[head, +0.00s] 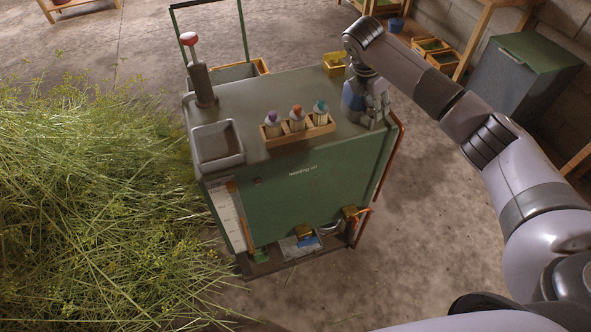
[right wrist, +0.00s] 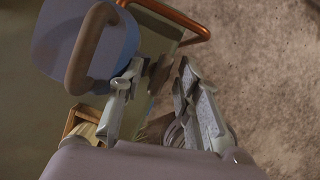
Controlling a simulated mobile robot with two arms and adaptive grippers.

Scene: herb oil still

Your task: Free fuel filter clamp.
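No part can be picked out for certain as the fuel filter clamp. On the low open shelf of the green unit (head: 335,180) there are small brass-coloured blocks (head: 350,213), a blue piece (head: 308,241) and an orange hose (head: 363,213). My right gripper (head: 377,115) is over the unit's top right edge, beside a blue jug (head: 352,96). In the right wrist view, the gripper (right wrist: 160,72) has its fingers apart, the jug (right wrist: 90,40) with its brown handle to their left. I see nothing held between them. My left gripper is out of view.
A wooden rack of several capped bottles (head: 298,130), a grey basin (head: 217,143) and a red-knobbed post (head: 203,80) are on the unit's top. A copper rail (right wrist: 170,18) runs along its right side. Cut herbs (head: 90,200) heap at left; floor (head: 430,240) is clear at right.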

